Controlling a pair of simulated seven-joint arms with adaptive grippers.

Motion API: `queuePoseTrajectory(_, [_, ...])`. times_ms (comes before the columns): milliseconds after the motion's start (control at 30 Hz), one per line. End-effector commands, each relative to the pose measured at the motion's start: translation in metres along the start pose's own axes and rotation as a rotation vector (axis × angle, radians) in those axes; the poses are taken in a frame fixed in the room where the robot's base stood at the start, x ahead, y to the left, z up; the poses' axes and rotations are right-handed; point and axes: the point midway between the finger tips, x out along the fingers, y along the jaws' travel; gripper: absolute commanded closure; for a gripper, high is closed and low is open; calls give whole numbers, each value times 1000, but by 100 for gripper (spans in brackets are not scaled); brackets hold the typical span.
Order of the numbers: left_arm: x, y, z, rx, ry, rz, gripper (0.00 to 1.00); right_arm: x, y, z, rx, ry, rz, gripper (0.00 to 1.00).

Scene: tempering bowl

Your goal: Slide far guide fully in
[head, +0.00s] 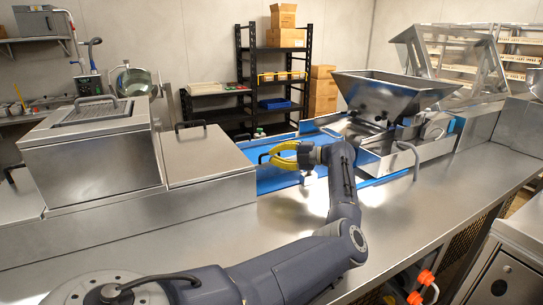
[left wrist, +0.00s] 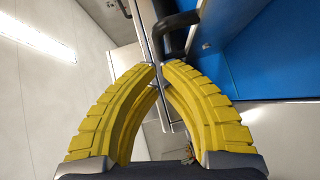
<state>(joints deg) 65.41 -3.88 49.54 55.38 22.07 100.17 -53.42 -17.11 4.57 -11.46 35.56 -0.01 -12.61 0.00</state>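A blue conveyor (head: 277,182) runs between the steel housing on the left and the steel hopper unit. I cannot clearly tell the far guide from the conveyor's other edges. My left gripper (head: 271,157), with yellow curved fingers, is over the conveyor beside the housing. In the left wrist view its fingertips (left wrist: 159,63) nearly meet, with nothing visible held between them. A dark handle (left wrist: 178,30) shows just beyond the tips, with the blue surface (left wrist: 242,60) to its right. I cannot tell whether the fingers touch the handle. My right gripper is not in view.
A steel hopper (head: 390,92) stands to the right of the conveyor. A lidded steel housing (head: 205,157) stands to its left. A black shelf (head: 270,75) with boxes stands behind.

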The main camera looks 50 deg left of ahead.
Motion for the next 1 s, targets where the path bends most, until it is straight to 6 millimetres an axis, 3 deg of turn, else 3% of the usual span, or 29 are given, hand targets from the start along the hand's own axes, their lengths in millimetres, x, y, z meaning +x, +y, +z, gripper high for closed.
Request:
queuePoseTrajectory(167, [-23, -2, -16, 1, -7, -1, 100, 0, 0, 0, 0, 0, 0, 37])
queuePoseTrajectory(600, [-92, -1, -15, 4, -8, 0, 100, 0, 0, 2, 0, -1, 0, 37])
queuePoseTrajectory(833, [-114, -1, -15, 4, -7, 0, 100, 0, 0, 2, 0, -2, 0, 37])
queuePoseTrajectory(867, [-115, -1, -15, 3, -6, 0, 96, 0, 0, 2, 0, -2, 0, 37])
queuePoseTrajectory(1000, [-125, -4, -21, 3, -7, -1, 100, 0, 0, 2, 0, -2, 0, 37])
